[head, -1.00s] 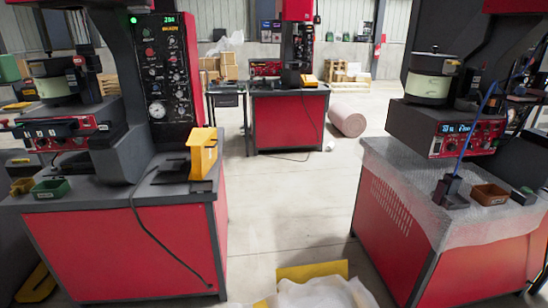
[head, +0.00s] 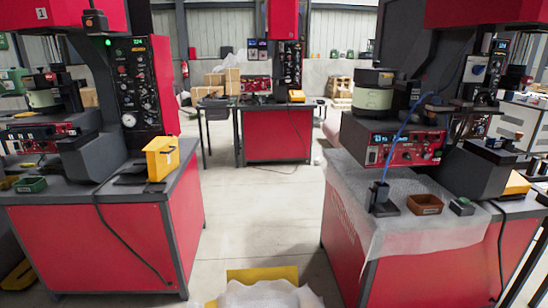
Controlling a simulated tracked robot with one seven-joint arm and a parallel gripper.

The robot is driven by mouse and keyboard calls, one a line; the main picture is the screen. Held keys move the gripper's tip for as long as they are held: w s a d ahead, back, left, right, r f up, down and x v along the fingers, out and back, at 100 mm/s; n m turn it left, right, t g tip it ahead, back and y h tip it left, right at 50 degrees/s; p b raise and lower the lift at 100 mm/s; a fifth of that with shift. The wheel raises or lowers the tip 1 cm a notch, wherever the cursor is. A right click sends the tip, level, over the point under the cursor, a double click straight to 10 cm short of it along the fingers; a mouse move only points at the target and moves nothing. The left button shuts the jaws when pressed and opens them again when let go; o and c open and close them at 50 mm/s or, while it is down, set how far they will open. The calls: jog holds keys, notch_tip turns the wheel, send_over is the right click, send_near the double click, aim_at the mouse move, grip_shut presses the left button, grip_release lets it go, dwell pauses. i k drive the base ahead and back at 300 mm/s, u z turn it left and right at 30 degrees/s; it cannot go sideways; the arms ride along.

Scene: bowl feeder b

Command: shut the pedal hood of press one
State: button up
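Press one, marked with a white "1" plate (head: 41,13), stands at the left on a red bench (head: 95,245). Its yellow pedal hood (head: 161,158) is on the front right corner of the grey bench top. The hood looks raised, standing tall above a dark flat base (head: 137,175) at its left. Its hinge and inside cannot be made out. A black cable (head: 125,240) hangs from the bench near it. My gripper is not in view.
Another press on a red bench (head: 345,225) stands at the right, with bubble wrap on top and a yellow hood (head: 517,183). A third press (head: 278,135) stands at the back, with a yellow hood (head: 297,95). Open floor (head: 255,210) lies between the benches.

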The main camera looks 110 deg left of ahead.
aim_at(163, 158)
jog(key=z, duration=0.8)
jog(key=i, duration=0.15)
jog(key=u, duration=3.2)
jog(key=i, duration=0.2)
jog(key=u, duration=2.3)
jog(key=i, duration=1)
jog(key=z, duration=0.4)
